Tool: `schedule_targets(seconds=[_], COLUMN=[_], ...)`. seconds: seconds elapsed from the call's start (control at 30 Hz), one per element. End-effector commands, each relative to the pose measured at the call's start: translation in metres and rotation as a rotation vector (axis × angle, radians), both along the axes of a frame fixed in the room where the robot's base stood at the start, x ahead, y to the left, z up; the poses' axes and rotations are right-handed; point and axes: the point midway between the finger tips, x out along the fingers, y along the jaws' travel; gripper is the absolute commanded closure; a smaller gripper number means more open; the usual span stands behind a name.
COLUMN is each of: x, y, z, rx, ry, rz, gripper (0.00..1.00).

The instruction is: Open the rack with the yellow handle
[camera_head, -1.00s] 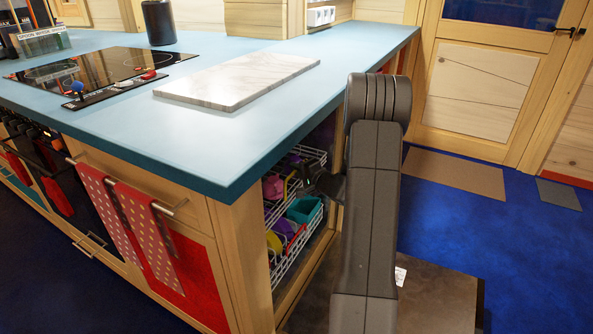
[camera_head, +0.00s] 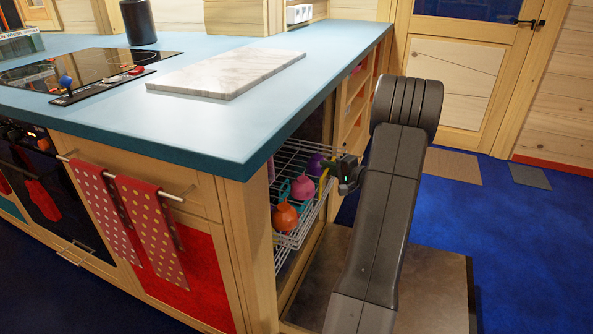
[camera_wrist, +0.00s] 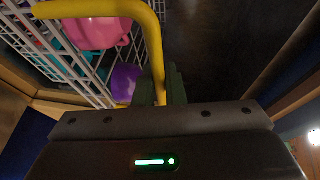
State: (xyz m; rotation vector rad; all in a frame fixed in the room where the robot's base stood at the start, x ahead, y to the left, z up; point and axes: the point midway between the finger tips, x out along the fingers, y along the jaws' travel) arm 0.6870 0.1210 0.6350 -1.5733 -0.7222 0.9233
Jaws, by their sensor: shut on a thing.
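The white wire rack (camera_head: 313,206) stands out of the open cabinet side under the counter. It also shows in the wrist view (camera_wrist: 88,75). Its yellow handle (camera_head: 323,184) is at its front, seen as a bent yellow bar in the wrist view (camera_wrist: 155,42). My gripper (camera_head: 346,175) is at the rack's front, with its green fingers (camera_wrist: 160,88) shut on the yellow handle. My arm hides part of the area right of the rack.
An orange item (camera_head: 285,216), a pink item (camera_head: 302,188) and purple and teal ones lie in the rack. The cabinet's wooden post (camera_head: 252,250) stands left of it, below the blue countertop (camera_head: 215,128). Blue floor (camera_head: 520,260) is free at right.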

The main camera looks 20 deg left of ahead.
Motion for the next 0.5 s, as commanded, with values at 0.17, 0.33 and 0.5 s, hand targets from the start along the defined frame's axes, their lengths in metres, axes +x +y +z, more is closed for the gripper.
schedule_targets(seconds=[0.17, 0.33, 0.5], x=[-0.007, -0.014, -0.020], y=[-0.060, -0.107, -0.153], z=[-0.004, -0.003, -0.002], rx=[-0.001, 0.000, 0.000], ry=[0.000, 0.001, 0.001], rz=[-0.002, -0.002, 0.000], gripper=[1.00, 1.00, 1.00])
